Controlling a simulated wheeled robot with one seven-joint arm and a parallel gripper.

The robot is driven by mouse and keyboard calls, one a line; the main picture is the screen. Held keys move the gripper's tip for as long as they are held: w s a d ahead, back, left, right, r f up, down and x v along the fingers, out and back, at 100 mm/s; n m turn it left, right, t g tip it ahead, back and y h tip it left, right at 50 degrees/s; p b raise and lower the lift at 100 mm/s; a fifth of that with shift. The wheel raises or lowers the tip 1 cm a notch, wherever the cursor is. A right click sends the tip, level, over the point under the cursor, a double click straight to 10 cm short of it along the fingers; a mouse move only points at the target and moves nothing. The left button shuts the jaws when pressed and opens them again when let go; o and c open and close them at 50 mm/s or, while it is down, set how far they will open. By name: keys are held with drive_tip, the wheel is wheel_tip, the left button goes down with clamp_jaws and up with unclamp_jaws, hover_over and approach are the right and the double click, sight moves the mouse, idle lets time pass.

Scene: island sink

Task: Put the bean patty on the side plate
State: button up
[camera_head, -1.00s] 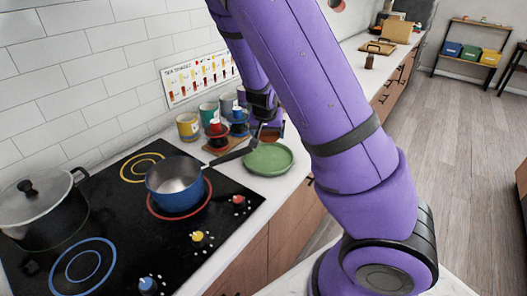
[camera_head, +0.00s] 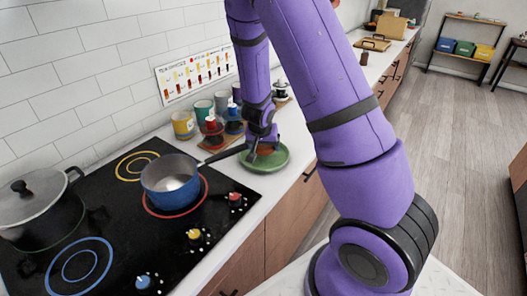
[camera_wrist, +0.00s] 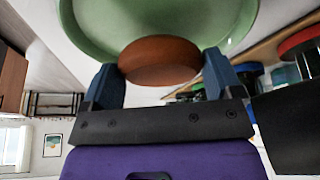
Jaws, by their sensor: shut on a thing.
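The bean patty (camera_wrist: 160,62) is a brown disc held between the two fingers of my gripper (camera_wrist: 162,75) in the wrist view. In the head view my gripper (camera_head: 257,152) points down over the green side plate (camera_head: 279,162), and the brown patty (camera_head: 264,149) shows between its fingers. The side plate (camera_wrist: 90,22) also shows right beyond the patty in the wrist view. The patty is over or within the plate's rim; I cannot tell whether it touches the plate. My gripper hides part of the plate.
A blue pan (camera_head: 170,190) stands on the black hob (camera_head: 112,240), its dark handle reaching toward the plate. A lidded pot (camera_head: 38,205) is at the left. Several mugs and shakers, including a yellow mug (camera_head: 183,125), stand behind the plate along the wall.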

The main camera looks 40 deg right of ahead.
sight(263, 147)
drive_tip(key=shift+f, duration=1.45)
drive_tip(key=shift+f, duration=0.1)
drive_tip(key=o, duration=0.8)
drive_tip(key=shift+c, duration=0.2)
